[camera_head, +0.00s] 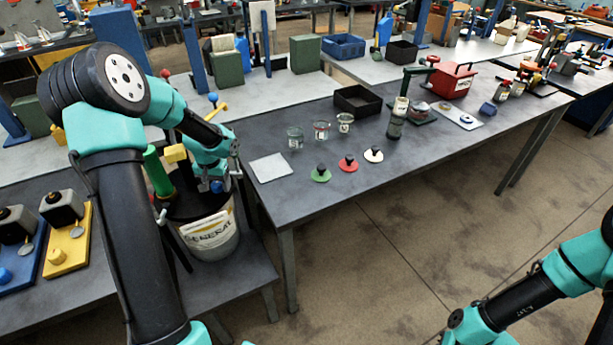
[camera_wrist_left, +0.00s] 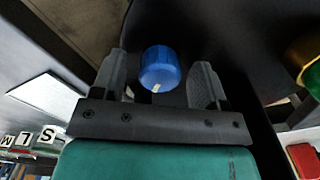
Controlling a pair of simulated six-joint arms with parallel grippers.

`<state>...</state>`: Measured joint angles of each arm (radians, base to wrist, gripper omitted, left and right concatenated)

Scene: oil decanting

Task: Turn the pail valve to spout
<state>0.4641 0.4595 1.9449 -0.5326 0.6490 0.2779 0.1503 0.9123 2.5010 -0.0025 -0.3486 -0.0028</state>
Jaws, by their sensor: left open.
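The pail (camera_head: 208,238), white with a "GENERAL" label and a dark top, stands on the lower bench at left. A blue valve knob (camera_head: 217,187) shows at its top beside my left gripper (camera_head: 229,178). In the left wrist view the blue knob (camera_wrist_left: 160,70) has a small pale mark on its lower edge. It sits between the two open fingers of my left gripper (camera_wrist_left: 160,62), with a visible gap on each side. The spout and its outlet are hard to make out. My right gripper is outside the views; only my right arm shows.
A green cylinder (camera_head: 157,172) and a yellow block (camera_head: 176,153) rise over the pail. On the bench to the right are a pale square plate (camera_head: 270,167), several jars and coloured lids, a black tray (camera_head: 357,101) and a red box (camera_head: 452,80).

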